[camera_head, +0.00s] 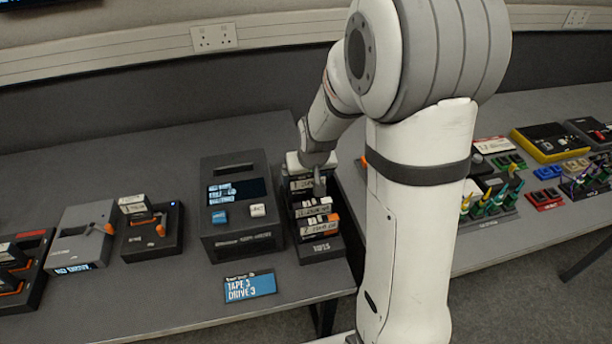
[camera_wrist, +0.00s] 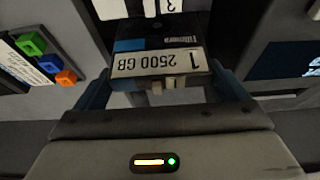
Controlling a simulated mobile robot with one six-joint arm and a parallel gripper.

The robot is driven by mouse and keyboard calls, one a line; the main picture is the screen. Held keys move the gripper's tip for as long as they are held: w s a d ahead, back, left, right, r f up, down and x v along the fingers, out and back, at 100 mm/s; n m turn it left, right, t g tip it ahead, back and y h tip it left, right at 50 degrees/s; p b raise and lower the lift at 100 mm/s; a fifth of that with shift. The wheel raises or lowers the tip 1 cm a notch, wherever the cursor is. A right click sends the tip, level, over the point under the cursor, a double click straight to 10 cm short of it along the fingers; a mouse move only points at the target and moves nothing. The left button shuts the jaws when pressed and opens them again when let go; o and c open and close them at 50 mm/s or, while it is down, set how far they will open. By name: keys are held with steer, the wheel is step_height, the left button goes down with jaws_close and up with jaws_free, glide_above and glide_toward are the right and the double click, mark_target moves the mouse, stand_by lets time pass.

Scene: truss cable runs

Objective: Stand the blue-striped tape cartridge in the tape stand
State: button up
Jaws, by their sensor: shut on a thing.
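The blue-striped tape cartridge (camera_wrist: 160,62), labelled "1 2500 GB", is between the two fingers of my gripper (camera_wrist: 162,80), which is shut on it. In the head view my gripper (camera_head: 313,168) is over the back part of the dark tape stand (camera_head: 321,250), beside the drive box. A white-labelled cartridge (camera_head: 302,184) shows just under my gripper there. The stand's front slots hold other cartridges, one with an orange stripe (camera_head: 332,221). I cannot tell whether the held cartridge touches the stand or its slot floor. My arm hides part of the right side.
A dark tape drive box (camera_head: 240,240) with a screen and blue and white buttons stands just left of the stand. Another cartridge label (camera_wrist: 135,8) marked "3" shows beyond the held one. The table's front edge is close.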

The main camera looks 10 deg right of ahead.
mark_target(308, 184)
steer(key=shift+f+b, duration=2.05)
steer(key=shift+b, duration=0.2)
stand_by(1.6)
steer(key=o, duration=1.1)
steer(key=shift+r+p, duration=2.45)
steer(key=shift+r, duration=1.3)
